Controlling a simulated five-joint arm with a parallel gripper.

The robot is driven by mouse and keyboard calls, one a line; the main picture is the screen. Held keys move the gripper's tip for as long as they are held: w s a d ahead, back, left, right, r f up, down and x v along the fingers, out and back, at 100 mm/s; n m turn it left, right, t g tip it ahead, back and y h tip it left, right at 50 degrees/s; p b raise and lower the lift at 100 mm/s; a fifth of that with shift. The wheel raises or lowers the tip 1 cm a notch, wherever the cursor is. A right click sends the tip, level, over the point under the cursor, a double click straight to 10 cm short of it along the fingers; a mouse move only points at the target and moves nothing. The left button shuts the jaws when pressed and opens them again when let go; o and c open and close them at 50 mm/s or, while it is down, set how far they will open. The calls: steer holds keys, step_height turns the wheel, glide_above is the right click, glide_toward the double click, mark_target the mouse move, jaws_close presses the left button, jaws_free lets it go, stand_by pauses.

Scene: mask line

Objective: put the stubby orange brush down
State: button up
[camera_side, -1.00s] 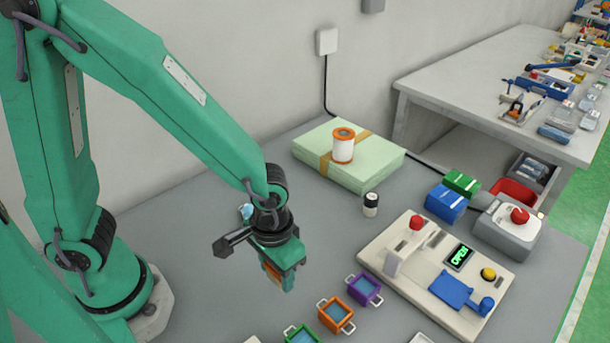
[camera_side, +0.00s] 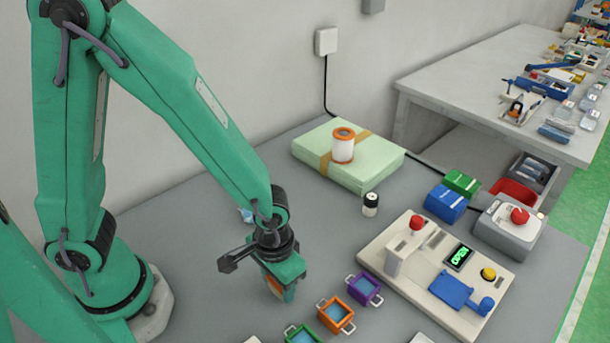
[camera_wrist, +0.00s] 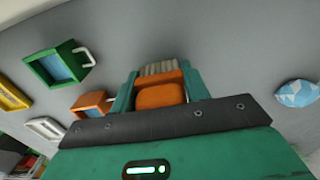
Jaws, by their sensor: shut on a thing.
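The stubby orange brush (camera_wrist: 160,96) is between the jaws of my gripper (camera_wrist: 158,88) in the wrist view, its pale bristles pointing away from the wrist. My gripper (camera_side: 284,290) is shut on it and points down over the grey table in the side view, left of the orange tray. In the side view the jaws hide most of the brush. I cannot tell whether the brush touches the table.
An orange tray (camera_side: 335,314), a purple tray (camera_side: 364,289) and a green tray (camera_side: 302,335) stand right of my gripper. A beige machine with an "OPEN" display (camera_side: 459,257) is further right. A crumpled blue-white thing (camera_wrist: 298,93) lies nearby. Bare table surrounds the gripper's left side.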

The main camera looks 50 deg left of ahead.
steer(key=shift+f, duration=0.15)
steer(key=o, duration=1)
steer(key=shift+r, duration=6.2)
steer(key=shift+s+a+r+t, duration=0.35)
steer(key=shift+a+r+t, duration=0.6)
steer(key=shift+a+r, duration=1.35)
steer(key=shift+s+a+r+t, duration=0.35)
steer(key=shift+a+r+t, duration=0.9)
steer(key=shift+a, duration=1.8)
steer(key=shift+s+a+r+t, duration=0.35)
steer(key=shift+a+r+t, duration=0.25)
steer(key=shift+a+r, duration=1.9)
